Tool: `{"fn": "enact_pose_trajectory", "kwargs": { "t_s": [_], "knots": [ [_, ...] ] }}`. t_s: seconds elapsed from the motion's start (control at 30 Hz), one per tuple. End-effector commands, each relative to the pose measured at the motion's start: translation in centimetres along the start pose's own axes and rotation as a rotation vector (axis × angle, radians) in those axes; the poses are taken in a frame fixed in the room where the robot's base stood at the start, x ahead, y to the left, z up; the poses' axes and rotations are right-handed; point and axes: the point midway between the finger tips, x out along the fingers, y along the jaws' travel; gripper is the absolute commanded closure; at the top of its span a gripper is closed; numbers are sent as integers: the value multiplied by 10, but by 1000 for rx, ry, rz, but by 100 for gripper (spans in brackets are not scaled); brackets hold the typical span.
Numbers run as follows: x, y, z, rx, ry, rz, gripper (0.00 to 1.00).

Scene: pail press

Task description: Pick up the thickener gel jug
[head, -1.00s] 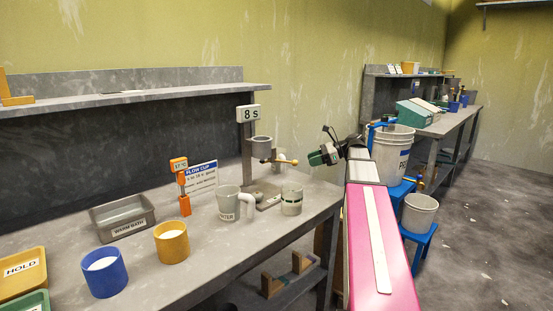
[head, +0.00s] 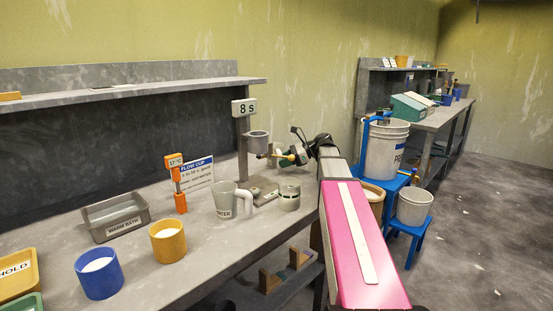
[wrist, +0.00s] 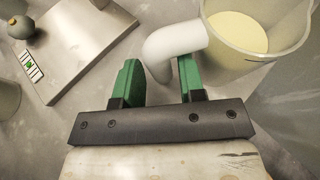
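In the wrist view a pale grey jug (wrist: 293,52) with a thick white handle (wrist: 172,50) holds pale yellow contents. No label shows on it, so I cannot confirm from print that it is the thickener gel jug. My gripper (wrist: 159,82) is open, with its green fingers on either side of the handle's lower end. No clear grip on the handle shows. In the head view my gripper (head: 299,154) is beside the stand's cup, and I cannot make out this jug there.
A stand (head: 243,145) with an "8 s" sign rises from the bench. A labelled jug (head: 226,201) and a banded cup (head: 289,197) stand in front. Yellow (head: 168,243) and blue (head: 99,275) cups and a warm bath tray (head: 115,215) are further left.

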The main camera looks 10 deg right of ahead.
Motion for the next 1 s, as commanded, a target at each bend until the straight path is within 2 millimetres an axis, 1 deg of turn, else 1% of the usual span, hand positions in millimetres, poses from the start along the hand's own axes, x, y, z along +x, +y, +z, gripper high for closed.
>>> {"fn": "enact_pose_trajectory", "kwargs": {
  "t_s": [0.03,0.13,0.2,0.37,0.4,0.5,0.83,0.93,1.0],
  "knots": [
    [8,1,0,0,0,1,63],
    [19,0,0,0,0,0,63],
    [22,0,0,0,0,0,63],
    [22,0,0,0,0,-1,63],
    [21,0,0,0,0,-1,70],
    [21,0,0,0,0,-1,100],
    [20,0,2,-1,0,-1,100],
    [18,-1,8,-2,0,-2,100],
    [14,-2,16,-3,0,-2,100]
  ]
}}
